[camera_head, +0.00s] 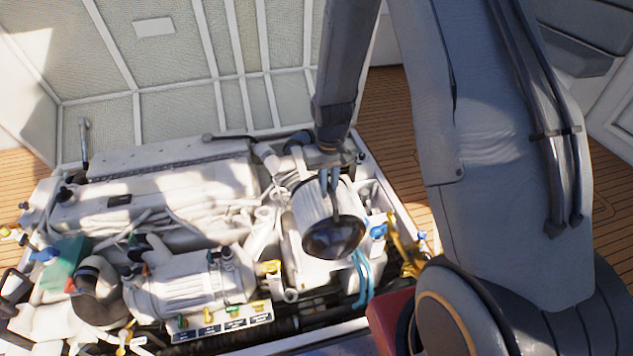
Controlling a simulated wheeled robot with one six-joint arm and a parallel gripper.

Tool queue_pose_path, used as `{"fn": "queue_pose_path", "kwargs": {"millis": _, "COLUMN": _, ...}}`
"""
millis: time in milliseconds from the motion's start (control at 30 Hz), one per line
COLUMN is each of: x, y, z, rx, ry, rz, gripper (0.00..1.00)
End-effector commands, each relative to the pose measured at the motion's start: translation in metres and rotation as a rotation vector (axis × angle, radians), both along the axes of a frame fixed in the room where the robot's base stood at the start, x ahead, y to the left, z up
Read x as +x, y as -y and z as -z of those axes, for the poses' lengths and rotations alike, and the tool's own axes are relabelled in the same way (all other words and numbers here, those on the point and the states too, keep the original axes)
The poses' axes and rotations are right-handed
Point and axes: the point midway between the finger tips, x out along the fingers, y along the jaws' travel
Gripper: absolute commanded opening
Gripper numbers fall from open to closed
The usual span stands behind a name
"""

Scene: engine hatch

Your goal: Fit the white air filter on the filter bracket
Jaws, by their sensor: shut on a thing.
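The white air filter (312,205) is a short white cylinder with a dark, shiny round end that faces me and slightly down. It is tilted above the right end of the white engine. My gripper (331,188) comes down from above and is shut on the filter, with one finger showing across its side and front. I cannot pick out the filter bracket; the filter and gripper cover part of that area. I cannot tell whether the filter touches the engine behind it.
The white engine (150,195) fills the open hatch, with hoses, pipes and coloured caps around it. A light blue hose (362,280) hangs just below right of the filter. The raised hatch lid (170,75) stands behind. Wooden deck (392,125) lies to the right.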

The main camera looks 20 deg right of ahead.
Motion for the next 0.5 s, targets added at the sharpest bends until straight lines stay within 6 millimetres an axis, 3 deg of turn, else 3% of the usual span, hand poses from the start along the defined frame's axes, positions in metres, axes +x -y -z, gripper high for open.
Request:
{"fn": "queue_pose_path", "kwargs": {"millis": 100, "x": 0.020, "y": 0.000, "z": 0.021, "rx": 0.000, "ry": 0.002, "rz": 0.000, "gripper": 0.00}}
{"fn": "queue_pose_path", "kwargs": {"millis": 500, "x": 0.075, "y": 0.000, "z": 0.067, "rx": 0.000, "ry": 0.002, "rz": 0.000, "gripper": 0.00}}
